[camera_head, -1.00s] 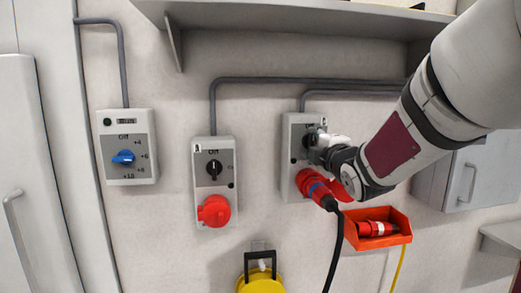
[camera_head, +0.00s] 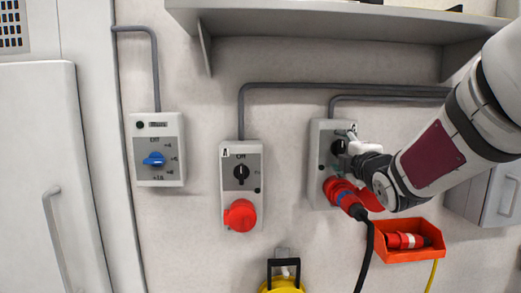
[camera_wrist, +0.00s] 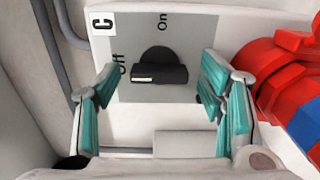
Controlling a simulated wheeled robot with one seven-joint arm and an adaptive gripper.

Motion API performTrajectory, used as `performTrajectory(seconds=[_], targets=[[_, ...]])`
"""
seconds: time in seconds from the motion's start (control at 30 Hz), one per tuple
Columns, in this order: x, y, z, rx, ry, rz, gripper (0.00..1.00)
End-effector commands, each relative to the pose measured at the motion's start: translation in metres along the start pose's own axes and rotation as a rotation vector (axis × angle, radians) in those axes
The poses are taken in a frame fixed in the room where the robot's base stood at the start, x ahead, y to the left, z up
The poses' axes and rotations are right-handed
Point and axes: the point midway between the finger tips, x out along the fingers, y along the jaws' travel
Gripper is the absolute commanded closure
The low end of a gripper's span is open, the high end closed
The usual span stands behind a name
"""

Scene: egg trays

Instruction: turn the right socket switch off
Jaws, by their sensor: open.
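The right socket box (camera_head: 322,181) is grey, with a black rotary switch (camera_wrist: 160,68) on a grey plate. It carries a "C" label in the wrist view. The switch's bar lies left to right in that view, with its pale mark at the left, on the "Off" side; "On" is printed above. My gripper (camera_wrist: 163,105) is open, its teal-padded fingers on either side of the switch with gaps between. In the head view my gripper (camera_head: 352,143) is at the box and partly hides the switch. A red and blue plug (camera_head: 343,194) sits in the socket below.
The left socket box (camera_head: 227,205) and a box with a blue knob (camera_head: 154,159) are to the left. A shelf (camera_head: 330,25) is above. An orange bin (camera_head: 405,255) holding a red connector is below right. A black cable hangs from the plug.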

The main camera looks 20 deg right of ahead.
Motion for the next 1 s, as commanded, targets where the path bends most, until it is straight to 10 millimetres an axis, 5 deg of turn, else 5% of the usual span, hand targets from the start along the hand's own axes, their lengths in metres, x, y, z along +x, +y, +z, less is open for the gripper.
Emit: performTrajectory(seconds=[0.6, 1.0], targets=[[-0.095, 0.001, 0.0, 0.0, -0.001, 0.003, 0.37], [-0.118, 0.0, 0.0, 0.0, 0.001, -0.003, 0.37]])
